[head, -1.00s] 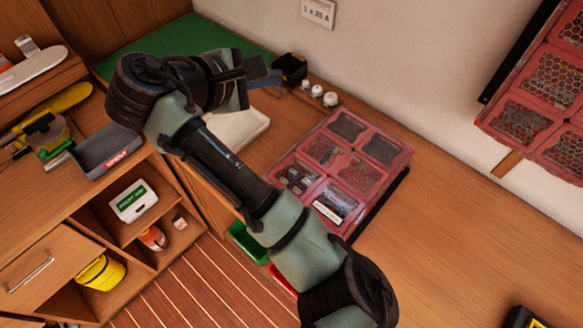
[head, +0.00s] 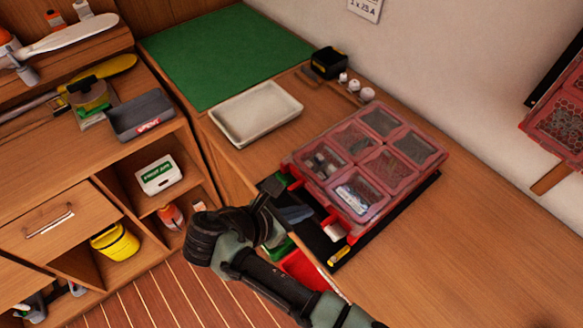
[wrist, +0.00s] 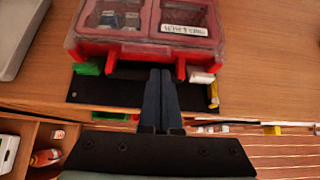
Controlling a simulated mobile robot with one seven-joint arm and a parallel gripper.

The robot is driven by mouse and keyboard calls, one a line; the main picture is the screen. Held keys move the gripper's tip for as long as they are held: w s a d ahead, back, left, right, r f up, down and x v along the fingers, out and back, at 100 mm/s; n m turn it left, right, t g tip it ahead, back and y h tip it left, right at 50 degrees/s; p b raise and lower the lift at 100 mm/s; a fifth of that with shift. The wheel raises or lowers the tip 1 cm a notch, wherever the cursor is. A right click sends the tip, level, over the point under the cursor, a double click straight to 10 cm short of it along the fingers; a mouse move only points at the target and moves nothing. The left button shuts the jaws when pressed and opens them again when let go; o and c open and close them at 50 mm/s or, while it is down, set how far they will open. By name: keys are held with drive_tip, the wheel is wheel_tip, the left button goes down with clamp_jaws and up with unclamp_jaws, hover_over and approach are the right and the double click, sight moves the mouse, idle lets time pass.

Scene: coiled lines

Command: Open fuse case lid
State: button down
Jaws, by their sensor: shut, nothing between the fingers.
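The fuse case (head: 372,132) is a red case with several clear windows in its lid, on the wooden worktop. Its lid looks shut; small parts show through the windows. In the wrist view its front edge (wrist: 148,50) fills the top, with two red tabs sticking out, a left tab (wrist: 111,62) and a right tab (wrist: 181,68). My gripper (wrist: 161,73) is shut and empty, its fingertips between these tabs, just before the front edge. I cannot tell if they touch it. In the head view my gripper (head: 302,214) is at the case's near side.
A black mat (head: 350,252) lies under the case. Small green, white and yellow pieces lie by its front. A cream tray (head: 256,112) and a green mat (head: 220,60) are behind, left. Red and green bins (head: 303,268) sit below the worktop edge. The worktop at right is clear.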

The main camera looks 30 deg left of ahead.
drive_tip(key=shift+x, duration=2.25)
